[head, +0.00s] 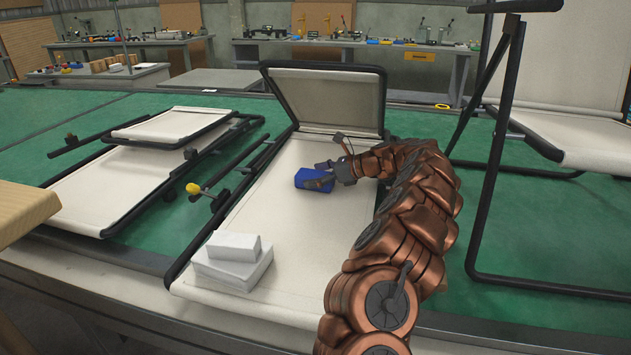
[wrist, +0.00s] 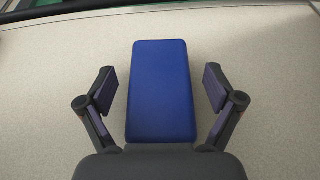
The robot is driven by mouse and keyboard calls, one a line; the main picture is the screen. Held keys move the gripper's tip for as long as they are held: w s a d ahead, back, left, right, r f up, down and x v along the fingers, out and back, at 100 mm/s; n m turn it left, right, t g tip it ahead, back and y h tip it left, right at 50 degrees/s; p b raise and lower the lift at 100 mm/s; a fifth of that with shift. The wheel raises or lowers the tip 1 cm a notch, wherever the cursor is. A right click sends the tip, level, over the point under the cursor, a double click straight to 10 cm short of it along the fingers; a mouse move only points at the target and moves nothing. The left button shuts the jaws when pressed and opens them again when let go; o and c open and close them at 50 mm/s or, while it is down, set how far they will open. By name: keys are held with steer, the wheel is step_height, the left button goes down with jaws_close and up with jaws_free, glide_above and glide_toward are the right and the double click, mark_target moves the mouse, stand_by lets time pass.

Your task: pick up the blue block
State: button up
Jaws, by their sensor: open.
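The blue block (head: 314,180) lies on the pale fabric of the middle lounger (head: 280,232), a little below its raised back panel. In the wrist view the blue block (wrist: 161,90) is centred between the two fingers. My gripper (head: 325,174) is at the block, reaching in from the right. In the wrist view my gripper (wrist: 160,88) is open, with one finger on each side of the block and a visible gap on both sides. The block's near end meets the dark gripper body in the picture; I cannot tell whether they touch.
Two white blocks (head: 233,258) are stacked at the lounger's near left corner. A yellow knob (head: 193,188) sits by its left rail. The raised back panel (head: 327,100) stands behind the block. Another lounger (head: 150,170) lies left, and a black-framed chair (head: 560,140) stands right.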

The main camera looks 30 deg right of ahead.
steer(key=c, duration=1.1)
steer(key=shift+c, duration=0.2)
